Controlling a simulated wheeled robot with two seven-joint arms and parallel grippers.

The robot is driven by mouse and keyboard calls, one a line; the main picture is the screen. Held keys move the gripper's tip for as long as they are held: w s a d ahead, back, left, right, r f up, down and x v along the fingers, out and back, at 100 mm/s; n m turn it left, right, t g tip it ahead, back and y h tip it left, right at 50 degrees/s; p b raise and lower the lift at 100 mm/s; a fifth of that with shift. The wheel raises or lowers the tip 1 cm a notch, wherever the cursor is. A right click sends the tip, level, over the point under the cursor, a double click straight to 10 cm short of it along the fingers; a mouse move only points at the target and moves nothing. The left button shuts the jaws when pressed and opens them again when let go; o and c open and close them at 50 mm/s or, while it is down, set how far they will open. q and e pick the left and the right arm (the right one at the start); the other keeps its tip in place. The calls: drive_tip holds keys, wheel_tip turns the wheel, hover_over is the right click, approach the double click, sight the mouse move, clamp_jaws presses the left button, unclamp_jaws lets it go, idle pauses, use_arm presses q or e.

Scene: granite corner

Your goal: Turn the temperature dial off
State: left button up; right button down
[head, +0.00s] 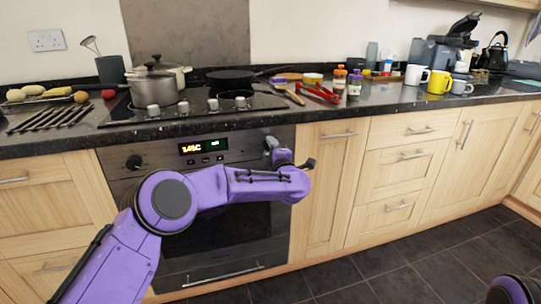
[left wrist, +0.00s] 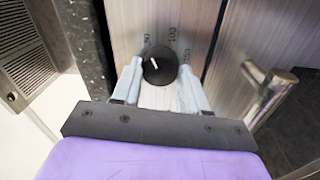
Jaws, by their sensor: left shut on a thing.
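The temperature dial (left wrist: 160,70) is a round black knob with a white pointer mark, between my left gripper's two pale fingers in the left wrist view. The numbers 50, 100 and 150 are printed around it. The pointer mark points to the upper left in that view, near the 50. My left gripper (left wrist: 160,84) is shut on the dial. In the head view my left gripper (head: 272,149) is at the right end of the oven panel and hides the dial. The oven display (head: 190,149) shows yellow digits, apparently 145C. My right gripper is out of view.
Another black knob (head: 133,162) is at the panel's left end. Pots (head: 153,88) and a pan stand on the hob (head: 200,103) above. A silver handle (left wrist: 270,92) is close by in the left wrist view.

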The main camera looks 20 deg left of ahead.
use_arm(q)
drive_tip(key=n, duration=0.1)
drive_tip(key=n+b, duration=0.2)
drive_tip(key=n, duration=0.1)
drive_tip(key=shift+f+g, duration=0.3)
drive_tip(key=n+b, duration=0.3)
drive_tip(key=shift+d+n, duration=0.1)
drive_tip(key=shift+n, duration=0.3)
drive_tip(key=n+b, duration=0.2)
drive_tip(key=n, duration=0.1)
drive_tip(key=shift+n+b, duration=0.85)
drive_tip(key=shift+n, duration=0.45)
drive_tip(key=shift+d+r, duration=0.1)
drive_tip(key=o, duration=1)
drive_tip(key=shift+w, duration=0.1)
drive_tip(key=shift+o, duration=0.2)
drive_tip(key=v, duration=1)
drive_tip(key=shift+d+p, duration=0.35)
